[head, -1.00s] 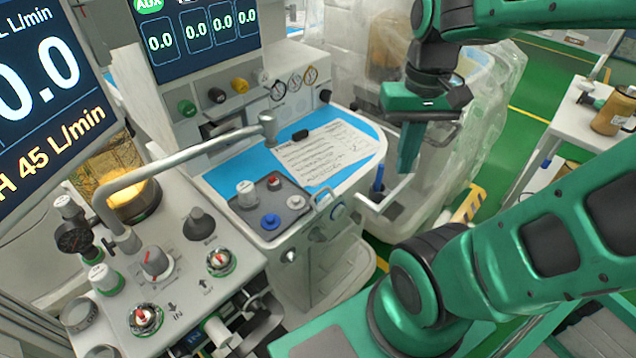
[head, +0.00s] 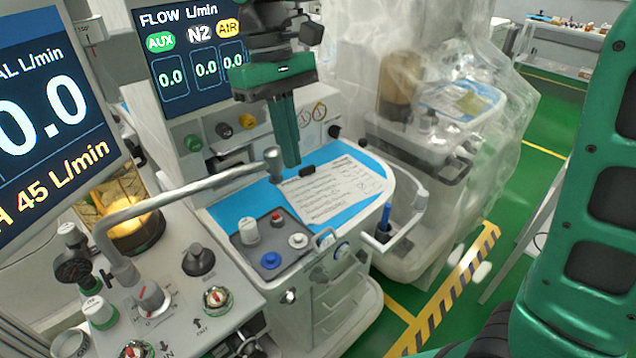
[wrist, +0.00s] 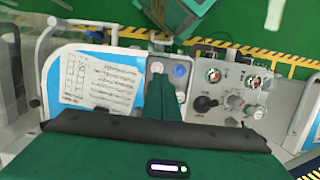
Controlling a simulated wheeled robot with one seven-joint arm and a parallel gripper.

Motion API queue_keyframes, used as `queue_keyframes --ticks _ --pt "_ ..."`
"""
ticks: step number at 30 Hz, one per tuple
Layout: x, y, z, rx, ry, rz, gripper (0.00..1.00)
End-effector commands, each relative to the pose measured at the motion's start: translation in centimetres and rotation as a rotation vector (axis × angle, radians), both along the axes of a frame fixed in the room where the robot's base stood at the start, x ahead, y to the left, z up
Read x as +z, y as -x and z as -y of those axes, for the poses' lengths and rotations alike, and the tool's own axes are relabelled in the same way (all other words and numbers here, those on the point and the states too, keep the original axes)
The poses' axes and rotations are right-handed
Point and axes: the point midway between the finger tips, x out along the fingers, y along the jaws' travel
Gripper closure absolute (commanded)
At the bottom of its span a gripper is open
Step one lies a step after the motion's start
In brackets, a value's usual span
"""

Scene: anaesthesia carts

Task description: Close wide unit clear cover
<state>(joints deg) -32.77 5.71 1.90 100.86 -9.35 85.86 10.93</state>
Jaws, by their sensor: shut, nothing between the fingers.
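My gripper (head: 291,160) is shut and empty, its fingers pointing down above the blue worktop of the middle cart. In the wrist view the shut green fingers (wrist: 161,100) reach over the worktop beside the knob panel. I cannot pick out with certainty a clear cover on a wide unit. A clear plastic sheet (head: 500,130) drapes over a cart at the back right, apart from my gripper. The middle cart (head: 345,255) has a blue worktop with a printed sheet (head: 330,190) and a small dark object (head: 307,170) on it.
A curved metal rail (head: 180,190) crosses the left machine's knob panel (head: 185,290). Display screens (head: 195,55) stand behind. A side holder with a blue pen-like item (head: 384,220) juts from the middle cart. Green floor with a striped strip (head: 450,300) is open at right.

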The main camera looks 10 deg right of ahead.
Motion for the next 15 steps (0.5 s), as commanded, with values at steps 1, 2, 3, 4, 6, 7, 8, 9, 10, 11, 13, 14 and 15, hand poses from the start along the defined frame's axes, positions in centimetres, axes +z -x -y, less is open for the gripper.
queue_keyframes --ticks 1,2,3,4,6,7,8,9,10,11,13,14,15 --pt "-0.5 0.2 0.2 -0.001 0.001 -0.002 1.0" --pt "-0.9 0.2 0.3 -0.001 0.002 -0.002 1.0" --pt "-1.4 0.3 0.5 -0.005 0.001 -0.002 1.0" --pt "-1.9 0.4 0.6 -0.005 0.003 -0.002 1.0" --pt "-3.1 0.7 0.8 -0.005 0.002 -0.002 1.0" --pt "-3.7 0.8 0.9 -0.006 0.003 -0.003 1.0" --pt "-4.2 0.9 1.0 -0.007 0.002 -0.002 1.0" --pt "-5.0 1.0 1.1 -0.007 0.002 -0.002 1.0" --pt "-5.5 1.1 1.1 -0.007 0.002 -0.002 1.0" --pt "-6.1 1.2 1.2 -0.007 0.002 -0.002 1.0" --pt "-7.4 1.5 1.4 -0.007 0.003 -0.002 1.0" --pt "-7.9 1.6 1.4 -0.007 0.002 -0.001 1.0" --pt "-8.6 1.7 1.5 -0.008 0.002 -0.001 1.0"
